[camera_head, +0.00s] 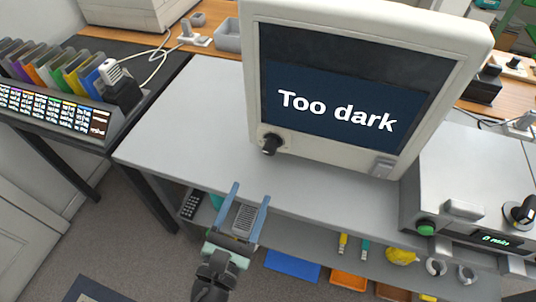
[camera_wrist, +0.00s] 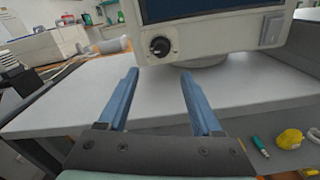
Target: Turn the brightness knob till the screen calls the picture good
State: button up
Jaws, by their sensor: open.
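The screen (camera_head: 345,105) stands on the grey table in a cream housing and reads "Too dark" in white letters on dark blue. The brightness knob (camera_head: 271,144) is a black round dial at the lower left of the housing; it also shows in the wrist view (camera_wrist: 159,46), with a light mark on its face. My gripper (camera_head: 250,192) is in front of the table's near edge, short of the knob. Its two blue fingers are apart with nothing between them, as the wrist view (camera_wrist: 160,75) also shows. The fingers point towards the screen and do not touch the knob.
The grey tabletop (camera_head: 190,125) is clear left of the screen. A grey device (camera_head: 470,180) with a green button stands at the right. A lower shelf holds a blue tray (camera_head: 292,265) and small tools. Coloured folders (camera_head: 50,65) stand at the far left.

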aim_at(268, 152)
jog(key=x, duration=1.2)
jog(key=shift+w+d, duration=0.25)
jog(key=shift+w, duration=0.1)
grip_shut()
